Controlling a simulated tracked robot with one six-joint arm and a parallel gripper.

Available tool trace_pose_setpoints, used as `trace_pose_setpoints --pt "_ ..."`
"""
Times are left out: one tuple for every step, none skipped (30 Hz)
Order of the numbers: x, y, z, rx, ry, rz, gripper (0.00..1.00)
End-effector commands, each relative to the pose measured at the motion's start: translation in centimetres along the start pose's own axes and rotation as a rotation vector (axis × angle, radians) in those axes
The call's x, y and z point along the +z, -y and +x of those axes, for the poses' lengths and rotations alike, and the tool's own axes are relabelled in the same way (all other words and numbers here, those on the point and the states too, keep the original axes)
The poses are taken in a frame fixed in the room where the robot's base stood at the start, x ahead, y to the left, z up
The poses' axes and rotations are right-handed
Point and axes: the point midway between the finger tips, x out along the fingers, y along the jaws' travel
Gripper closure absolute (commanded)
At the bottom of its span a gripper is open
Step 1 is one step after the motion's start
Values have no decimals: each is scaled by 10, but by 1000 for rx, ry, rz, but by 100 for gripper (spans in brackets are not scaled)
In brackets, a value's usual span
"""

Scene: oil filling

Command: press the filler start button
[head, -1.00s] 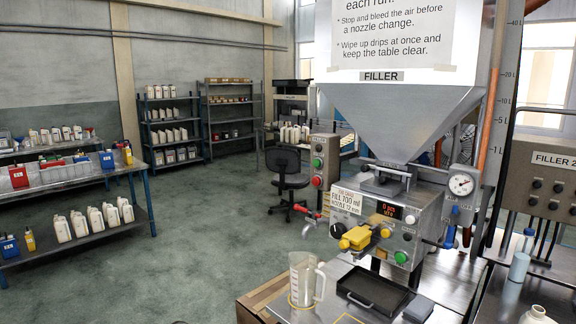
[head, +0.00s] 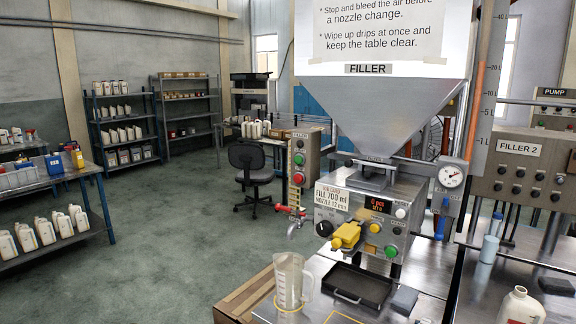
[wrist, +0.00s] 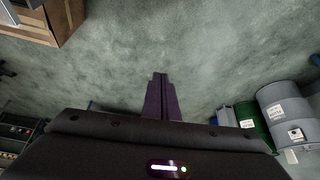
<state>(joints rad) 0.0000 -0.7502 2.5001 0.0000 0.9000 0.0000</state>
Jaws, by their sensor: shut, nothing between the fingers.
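The filler (head: 345,232) stands right of centre in the head view, under a steel hopper (head: 390,110). I cannot read which button is start. A clear jug (head: 289,282) stands on the table below the metal tap (head: 297,226). My gripper (wrist: 160,76) shows only in the wrist view, its dark fingers together and empty over the grey floor, away from the filler.
A control box (head: 299,167) with green and red buttons is left of the filler. A black tray (head: 356,287) lies on the filler table. A second panel (head: 520,170) marked FILLER 2 is at right. Drums (wrist: 281,113) show in the wrist view. Open floor lies left.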

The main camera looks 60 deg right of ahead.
Motion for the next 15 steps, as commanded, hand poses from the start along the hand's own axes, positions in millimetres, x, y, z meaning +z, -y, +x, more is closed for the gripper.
trace_pose_setpoints --pt "0 0 0 0 0 0 100" --pt "0 0 0 1 0 -1 100" --pt "-1 -2 0 5 1 -5 100" --pt "-2 -3 0 10 3 -9 100" --pt "-3 -6 0 18 5 -16 100" --pt "-5 -10 0 32 9 -29 100" --pt "-7 -15 0 46 15 -42 100" --pt "-9 -23 0 63 22 -59 100" --pt "-12 -33 0 91 32 -85 100" --pt "-16 -42 0 115 43 -107 100" --pt "-19 -51 0 142 55 -133 100" --pt "-24 -64 -1 180 73 -172 100" --pt "-28 -76 -2 211 89 -202 100" --pt "-33 -87 -3 242 107 -235 100" --pt "-38 -104 -4 286 134 -281 100"
